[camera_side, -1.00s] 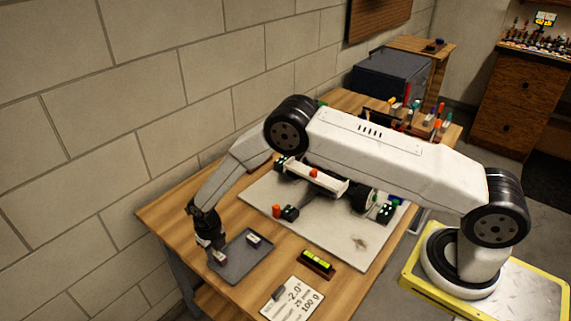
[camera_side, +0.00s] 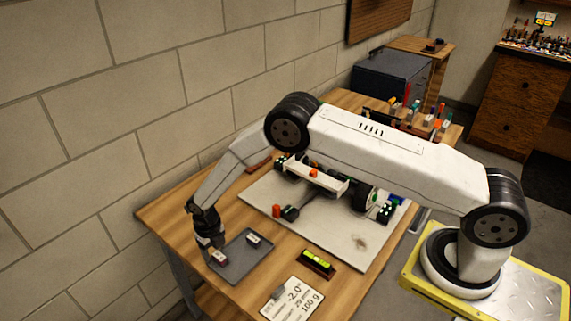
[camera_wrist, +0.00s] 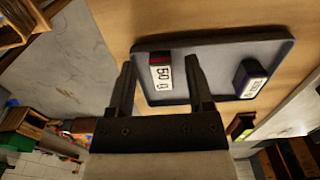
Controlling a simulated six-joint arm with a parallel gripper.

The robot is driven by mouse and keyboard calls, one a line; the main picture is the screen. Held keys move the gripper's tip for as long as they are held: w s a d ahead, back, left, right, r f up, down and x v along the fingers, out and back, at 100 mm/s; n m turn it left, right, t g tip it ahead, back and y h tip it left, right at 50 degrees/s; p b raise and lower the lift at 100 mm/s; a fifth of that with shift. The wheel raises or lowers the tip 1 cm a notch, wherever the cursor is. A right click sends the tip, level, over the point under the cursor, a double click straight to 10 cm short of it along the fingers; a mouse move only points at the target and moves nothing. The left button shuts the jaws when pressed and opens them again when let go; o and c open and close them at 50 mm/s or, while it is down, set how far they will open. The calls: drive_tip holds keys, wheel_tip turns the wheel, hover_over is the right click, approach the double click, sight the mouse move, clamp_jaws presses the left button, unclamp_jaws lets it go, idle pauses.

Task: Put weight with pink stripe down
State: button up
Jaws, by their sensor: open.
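The weight with the pink-red stripe (camera_wrist: 160,73), marked 50, lies in the grey tray (camera_wrist: 215,52) in the wrist view. It shows near the tray's left side in the side view (camera_side: 219,257). My gripper (camera_wrist: 160,88) is open, with one finger on each side of this weight and a gap to each. In the side view my gripper (camera_side: 212,247) is low over the tray's left edge. A second weight (camera_wrist: 250,79) with a dark purplish stripe lies apart in the tray, also seen in the side view (camera_side: 253,239).
A race car (camera_side: 315,178) stands on a pale board (camera_side: 345,238) behind the tray. A yellow-green level (camera_side: 317,263) and a printed card (camera_side: 292,300) lie right of the tray. A block wall (camera_side: 120,130) runs along the table's back left.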

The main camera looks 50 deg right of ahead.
wheel_tip(320, 180, up, 11)
drive_tip(key=shift+r, duration=0.2)
idle(0.5)
idle(0.3)
drive_tip(key=s+d+r+m+t, duration=0.1)
drive_tip(key=s+d+r+m, duration=0.85)
drive_tip(key=m, duration=0.85)
drive_tip(key=s+d+r+m, duration=0.1)
drive_tip(key=s+d+m, duration=0.1)
drive_tip(key=s+m, duration=0.5)
drive_tip(key=s+d+r+m+t, duration=0.1)
drive_tip(key=s+d+r+m, duration=0.1)
drive_tip(key=s+m, duration=0.5)
drive_tip(key=m, duration=0.4)
drive_tip(key=shift+d+r+t, duration=0.2)
drive_tip(key=shift+d+t, duration=0.1)
drive_tip(key=shift+d, duration=0.05)
